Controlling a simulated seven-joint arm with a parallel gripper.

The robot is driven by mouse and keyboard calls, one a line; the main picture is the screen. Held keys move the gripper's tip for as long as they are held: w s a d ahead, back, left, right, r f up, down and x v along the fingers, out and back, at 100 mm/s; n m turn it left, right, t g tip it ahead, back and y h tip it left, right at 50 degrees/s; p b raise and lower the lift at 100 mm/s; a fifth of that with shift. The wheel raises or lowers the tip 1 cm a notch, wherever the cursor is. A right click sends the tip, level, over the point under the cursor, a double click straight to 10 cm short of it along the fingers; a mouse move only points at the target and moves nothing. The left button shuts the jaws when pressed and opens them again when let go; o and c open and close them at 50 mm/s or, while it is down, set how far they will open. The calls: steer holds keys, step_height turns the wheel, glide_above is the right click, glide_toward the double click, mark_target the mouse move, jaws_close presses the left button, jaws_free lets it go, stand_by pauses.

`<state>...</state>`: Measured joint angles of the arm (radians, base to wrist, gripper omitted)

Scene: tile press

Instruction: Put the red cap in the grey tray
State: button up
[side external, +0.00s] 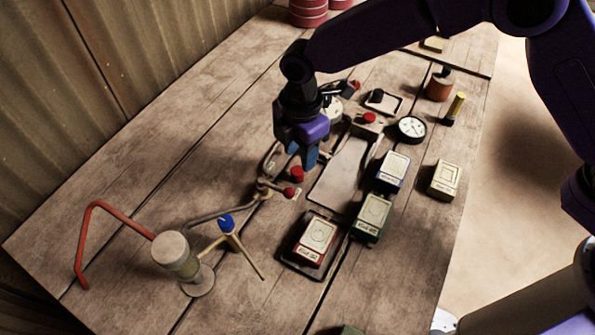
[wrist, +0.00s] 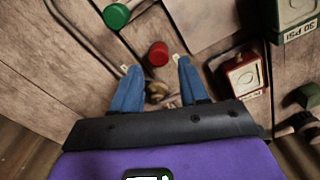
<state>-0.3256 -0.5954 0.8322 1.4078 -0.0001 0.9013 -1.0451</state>
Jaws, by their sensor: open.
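The red cap (side external: 297,174) is a short red cylinder on the wooden table, just below my gripper in the side view. In the wrist view the red cap (wrist: 158,53) shows between and slightly beyond the two blue fingertips. My gripper (side external: 303,160) points down and is open, with nothing between its fingers; its fingers also show in the wrist view (wrist: 154,72). A long flat grey tray (side external: 338,186) lies just right of the cap. Its edge shows at the top of the wrist view (wrist: 205,22).
A green cap (wrist: 117,15) lies left of the red one. Brass pipework with a red knob (side external: 289,192) is close to the gripper. A red-framed box (side external: 317,237), a green box (side external: 372,216) and a blue box (side external: 393,168) stand nearby.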

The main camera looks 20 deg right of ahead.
mark_target(299, 169)
steer(key=shift+f, duration=2.9)
jaws_close()
